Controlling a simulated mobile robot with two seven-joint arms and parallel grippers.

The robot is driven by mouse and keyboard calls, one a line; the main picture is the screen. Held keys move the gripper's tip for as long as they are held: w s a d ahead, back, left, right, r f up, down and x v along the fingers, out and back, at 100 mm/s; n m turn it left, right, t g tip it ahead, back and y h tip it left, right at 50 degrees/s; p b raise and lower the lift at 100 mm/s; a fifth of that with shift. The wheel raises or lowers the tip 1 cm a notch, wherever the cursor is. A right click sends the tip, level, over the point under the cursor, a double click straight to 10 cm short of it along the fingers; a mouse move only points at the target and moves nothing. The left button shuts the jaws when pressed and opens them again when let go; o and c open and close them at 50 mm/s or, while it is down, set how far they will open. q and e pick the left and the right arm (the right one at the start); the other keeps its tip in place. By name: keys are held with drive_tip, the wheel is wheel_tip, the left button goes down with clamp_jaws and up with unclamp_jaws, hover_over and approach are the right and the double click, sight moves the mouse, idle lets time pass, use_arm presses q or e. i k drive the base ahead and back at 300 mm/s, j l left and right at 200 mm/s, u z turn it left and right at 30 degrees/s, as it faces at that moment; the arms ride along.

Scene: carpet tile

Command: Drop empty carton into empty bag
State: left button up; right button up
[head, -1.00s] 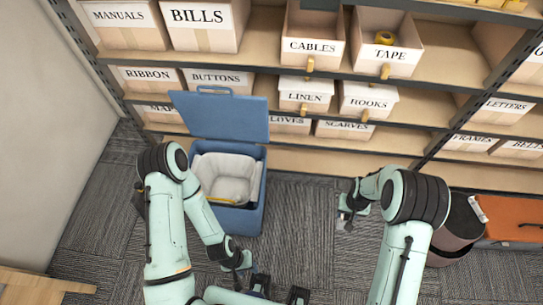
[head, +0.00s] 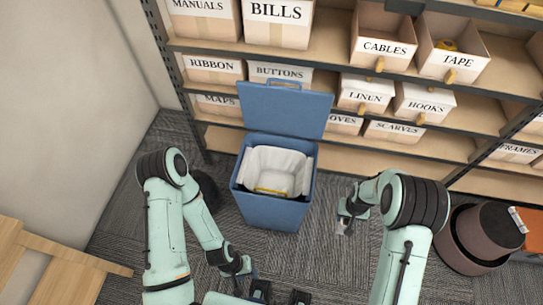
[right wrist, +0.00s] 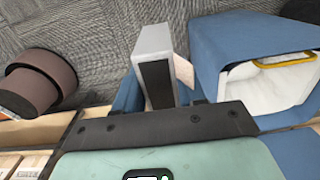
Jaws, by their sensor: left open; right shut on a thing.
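A white bag (head: 270,165) lines the open blue bin (head: 270,212) below the shelves; its inside looks empty. It also shows at the right of the right wrist view (right wrist: 255,90), with a yellow strip at its rim. My right gripper (head: 346,218) is to the right of the bin, shut on a small pale carton (head: 343,228). In the right wrist view the carton (right wrist: 152,45) is a pale grey box with a dark face, between bluish fingers, apart from the bin. My left gripper (head: 243,268) is open and low, in front of the bin.
The bin's blue lid (head: 285,110) stands raised against the shelf (head: 225,135) of labelled boxes. A round brown bin (head: 470,240) stands at the right. A wooden piece (head: 60,265) is at the lower left. Carpet between the bins is clear.

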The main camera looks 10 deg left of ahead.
sight(278, 188)
drive_tip(key=i+j+u, duration=0.15)
drive_tip(key=j, duration=0.75)
drive_tip(key=i+j, duration=0.15)
drive_tip(key=j, duration=0.15)
drive_tip(key=i+j+u, duration=0.1)
drive_tip(key=j, duration=0.2)
drive_tip(key=i+j, duration=0.2)
drive_tip(key=j, duration=0.1)
